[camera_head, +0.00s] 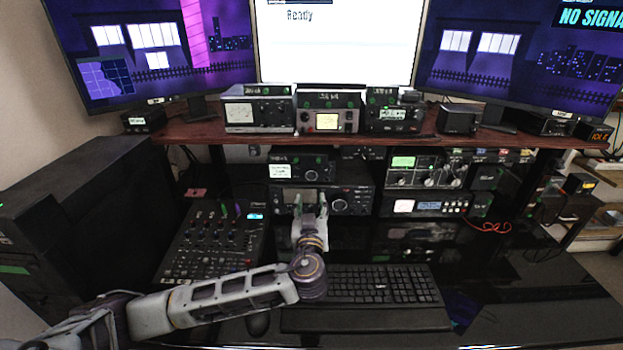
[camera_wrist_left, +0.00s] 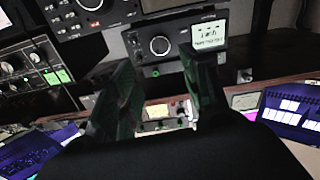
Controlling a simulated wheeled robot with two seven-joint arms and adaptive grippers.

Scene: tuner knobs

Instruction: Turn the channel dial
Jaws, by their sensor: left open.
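My left gripper (camera_head: 310,203) is in front of the stacked radios, its fingers apart with nothing between them. In the left wrist view the two fingertips (camera_wrist_left: 155,62) flank a round black knob (camera_wrist_left: 160,45) on a small radio with a lit white screen (camera_wrist_left: 208,34). The knob appears beyond the tips; I cannot tell whether they touch. That small radio also shows in the head view (camera_head: 301,167), just above the gripper. A wider radio (camera_head: 354,193) with a large knob (camera_head: 339,205) is behind the gripper. Which knob is the channel dial is not clear. My right gripper is out of view.
A mixer (camera_head: 214,240) lies left of the gripper and a keyboard (camera_head: 376,284) below it. A wooden shelf (camera_head: 210,130) above carries several small devices under three monitors. More radio units (camera_head: 425,170) stand to the right.

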